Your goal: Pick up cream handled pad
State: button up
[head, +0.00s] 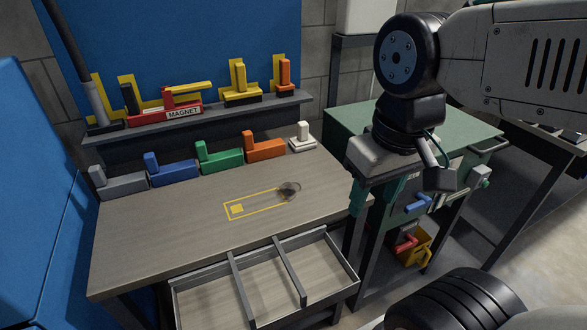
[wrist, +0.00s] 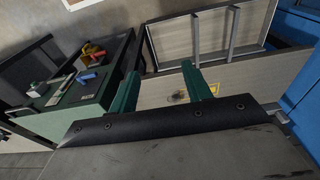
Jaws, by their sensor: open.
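The cream handled pad (head: 302,142) stands upright at the back right of the wooden workbench (head: 140,235), to the right of an orange handled block. It has a flat base and a short upright handle. It does not show in the wrist view. My gripper (wrist: 162,87) is open, with two green fingers spread apart and nothing between them. In the head view my arm end hangs to the right of the pad, well apart from it, near the bench's right edge.
Orange (head: 265,146), green (head: 218,156), blue (head: 171,167) and grey (head: 118,182) handled blocks line the bench back. A shelf (head: 220,107) with more blocks stands behind. A divided tray (head: 347,282) is in front. A green cart (head: 455,130) is right. The bench middle is mostly clear.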

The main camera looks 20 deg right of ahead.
aim_at(303, 141)
jog(key=k, duration=0.5)
jog(key=z, duration=2.3)
jog(key=i, duration=1.65)
jog(key=u, duration=2.95)
jog(key=i, duration=0.5)
jog(key=z, duration=0.05)
